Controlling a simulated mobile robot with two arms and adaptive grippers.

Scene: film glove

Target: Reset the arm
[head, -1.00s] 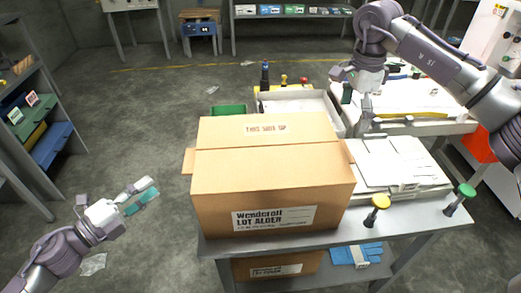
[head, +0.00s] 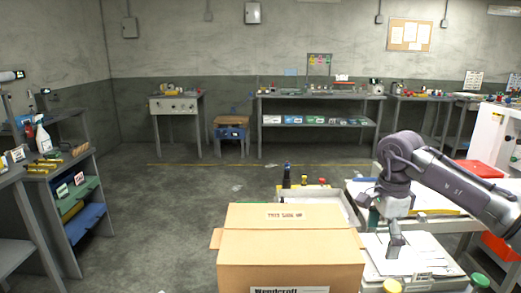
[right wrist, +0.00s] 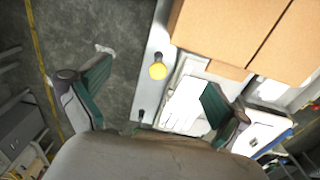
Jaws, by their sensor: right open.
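My right gripper (head: 395,248) hangs fingers down from the purple-and-grey right arm (head: 440,185), just right of the cardboard box. In the right wrist view its two green-padded fingers (right wrist: 155,98) are spread wide with nothing between them. Beyond them lie the white flat pad or device (right wrist: 183,108) and a yellow-topped knob (right wrist: 158,71). The closed cardboard box (head: 290,255) stands on the table at the lower middle, its front cut off by the frame; it also shows in the right wrist view (right wrist: 220,30). My left gripper is out of view.
A grey-white bin (head: 345,212) with bottles beside it stands behind the box. A white bench (head: 430,202) lies behind the right arm. Shelves (head: 75,205) stand at the left. The floor (head: 150,215) between shelves and box is clear.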

